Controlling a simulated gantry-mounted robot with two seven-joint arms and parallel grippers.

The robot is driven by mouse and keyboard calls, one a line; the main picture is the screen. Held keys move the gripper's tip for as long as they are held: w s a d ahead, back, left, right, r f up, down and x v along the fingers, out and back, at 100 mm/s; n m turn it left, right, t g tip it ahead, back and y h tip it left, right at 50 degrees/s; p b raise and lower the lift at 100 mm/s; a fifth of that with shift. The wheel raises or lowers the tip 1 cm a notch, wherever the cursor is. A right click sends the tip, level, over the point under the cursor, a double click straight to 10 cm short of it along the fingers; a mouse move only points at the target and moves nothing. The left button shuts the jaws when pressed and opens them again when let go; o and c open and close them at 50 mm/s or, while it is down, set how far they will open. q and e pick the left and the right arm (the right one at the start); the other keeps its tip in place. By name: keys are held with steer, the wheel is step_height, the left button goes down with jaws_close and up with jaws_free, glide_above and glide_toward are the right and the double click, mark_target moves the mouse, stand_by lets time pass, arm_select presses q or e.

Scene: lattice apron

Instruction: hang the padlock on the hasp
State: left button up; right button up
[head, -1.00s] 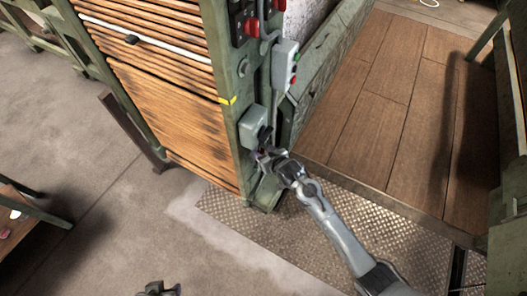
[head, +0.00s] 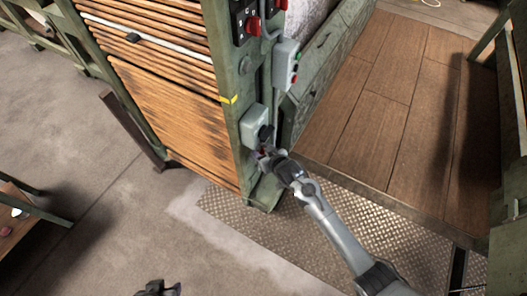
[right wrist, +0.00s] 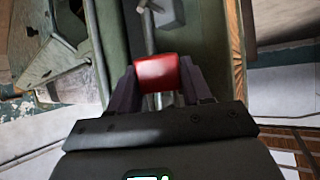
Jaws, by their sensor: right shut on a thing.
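A red padlock body (right wrist: 157,73) sits between the two dark fingers of my right gripper (right wrist: 158,88) in the right wrist view. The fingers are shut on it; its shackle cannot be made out. In the head view my right gripper (head: 263,157) is beside the green post, just below a grey box (head: 254,122) with a dark knob-like part. The hasp cannot be clearly told apart from the other fittings there. My left gripper (head: 158,288) shows only partly at the bottom edge, away from the post; its jaws are unclear.
The green post (head: 247,165) carries red switches (head: 253,25) and a grey button box (head: 287,64) above the gripper. Wooden slats lie to the left. A treaded metal plate (head: 240,228) and wooden platform (head: 400,110) lie below and right.

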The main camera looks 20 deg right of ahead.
steer(key=o, duration=1.2)
